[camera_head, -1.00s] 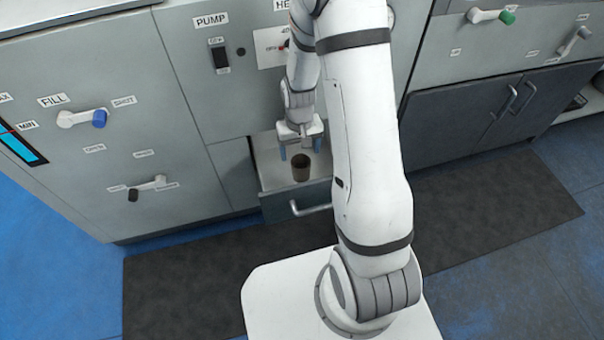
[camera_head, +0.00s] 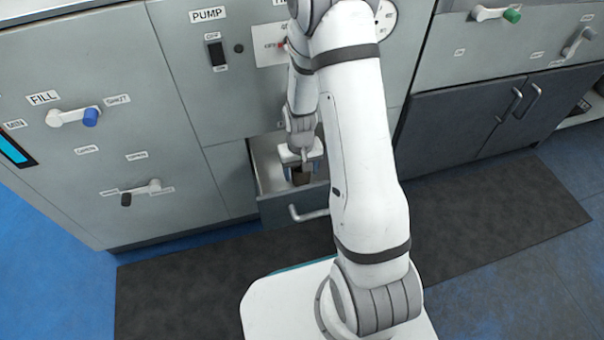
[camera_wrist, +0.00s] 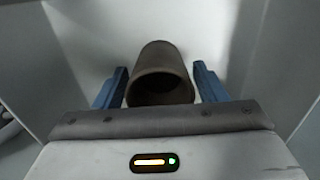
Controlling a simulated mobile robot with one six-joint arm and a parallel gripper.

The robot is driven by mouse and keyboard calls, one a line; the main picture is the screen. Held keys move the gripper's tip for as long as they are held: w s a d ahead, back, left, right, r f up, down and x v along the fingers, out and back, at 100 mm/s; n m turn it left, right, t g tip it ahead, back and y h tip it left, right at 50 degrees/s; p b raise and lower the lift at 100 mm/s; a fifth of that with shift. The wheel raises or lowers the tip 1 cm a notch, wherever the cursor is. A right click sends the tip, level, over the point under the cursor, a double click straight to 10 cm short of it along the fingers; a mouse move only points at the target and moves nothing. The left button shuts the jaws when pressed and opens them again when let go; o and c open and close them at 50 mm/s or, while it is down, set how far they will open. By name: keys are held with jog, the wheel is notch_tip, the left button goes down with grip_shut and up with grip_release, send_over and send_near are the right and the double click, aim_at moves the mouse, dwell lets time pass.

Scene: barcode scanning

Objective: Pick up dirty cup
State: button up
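The dirty cup (camera_head: 301,177) is a small brown cup inside an open drawer, partly hidden below my gripper in the head view. In the wrist view the cup (camera_wrist: 160,75) has its dark open mouth facing the camera. My gripper (camera_wrist: 161,88) is open, with one blue finger on each side of the cup. A narrow gap shows between the cup and each finger. In the head view my gripper (camera_head: 300,172) is down in the drawer at the cup.
The open drawer (camera_head: 258,182) has pale walls and a front handle (camera_head: 309,214). Its walls stand close on both sides of my gripper. The grey cabinet (camera_head: 180,190) bears levers and a PUMP switch. A dark mat (camera_head: 480,215) lies on the blue floor.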

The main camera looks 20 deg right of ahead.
jog(key=c, duration=0.8)
jog(key=shift+o, duration=0.2)
jog(key=shift+r, duration=0.1)
